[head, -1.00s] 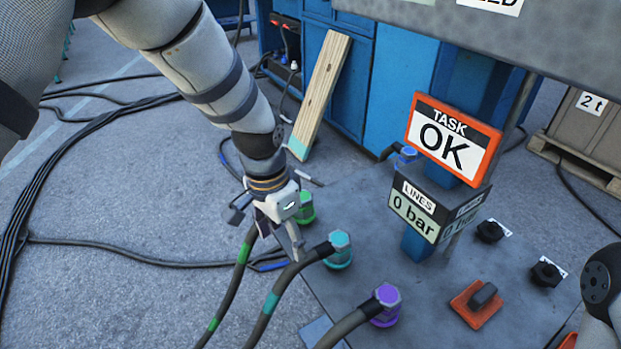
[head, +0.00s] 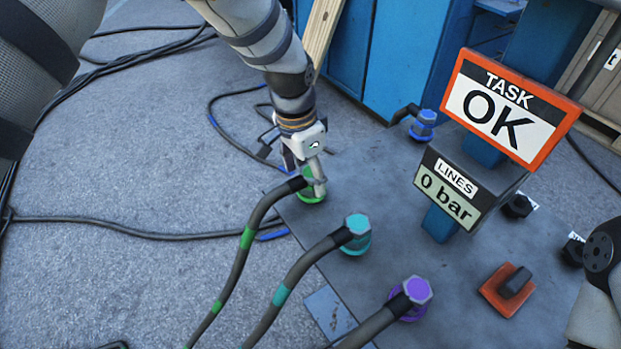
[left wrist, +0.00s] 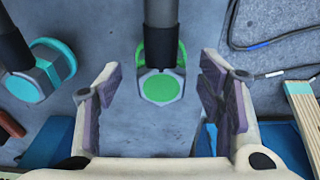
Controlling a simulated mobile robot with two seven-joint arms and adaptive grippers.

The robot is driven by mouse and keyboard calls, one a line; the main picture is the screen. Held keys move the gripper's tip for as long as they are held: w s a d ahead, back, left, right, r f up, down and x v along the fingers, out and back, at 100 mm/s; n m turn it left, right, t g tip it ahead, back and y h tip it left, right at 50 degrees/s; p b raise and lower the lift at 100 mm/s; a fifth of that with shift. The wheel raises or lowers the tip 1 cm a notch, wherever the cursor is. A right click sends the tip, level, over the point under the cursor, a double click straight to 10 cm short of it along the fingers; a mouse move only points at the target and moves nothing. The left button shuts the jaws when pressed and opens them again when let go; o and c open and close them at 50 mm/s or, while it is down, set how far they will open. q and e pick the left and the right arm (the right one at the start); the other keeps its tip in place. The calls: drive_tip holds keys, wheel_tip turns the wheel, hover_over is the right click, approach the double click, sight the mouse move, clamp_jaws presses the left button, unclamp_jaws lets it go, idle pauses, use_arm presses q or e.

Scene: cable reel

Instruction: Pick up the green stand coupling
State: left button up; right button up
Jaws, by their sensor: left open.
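The green stand coupling (head: 311,193) sits at the left corner of the grey stand plate, with a green-banded hose running from it toward the front. It also shows in the left wrist view (left wrist: 161,85), between my open fingers and a little ahead of them. My left gripper (head: 312,178) is open above and around the coupling, partly hiding it in the head view. In the left wrist view, a gap shows between the coupling and each finger of the gripper (left wrist: 165,105). I cannot see my right gripper; only part of my right arm shows at the right edge.
A teal coupling (head: 357,234) and a purple coupling (head: 416,292) with hoses stand nearby on the plate (head: 380,180). A blue coupling (head: 424,125) stands behind. The sign post with the OK panel (head: 505,105) rises to the right. A wooden plank (head: 320,35) leans behind my left arm.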

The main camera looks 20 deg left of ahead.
use_arm(q)
wheel_tip(320, 180, down, 2)
drive_tip(key=shift+w+f, duration=0.1)
drive_tip(key=shift+w, duration=0.05)
drive_tip(key=c, duration=1.4)
drive_tip(key=shift+o, duration=0.2)
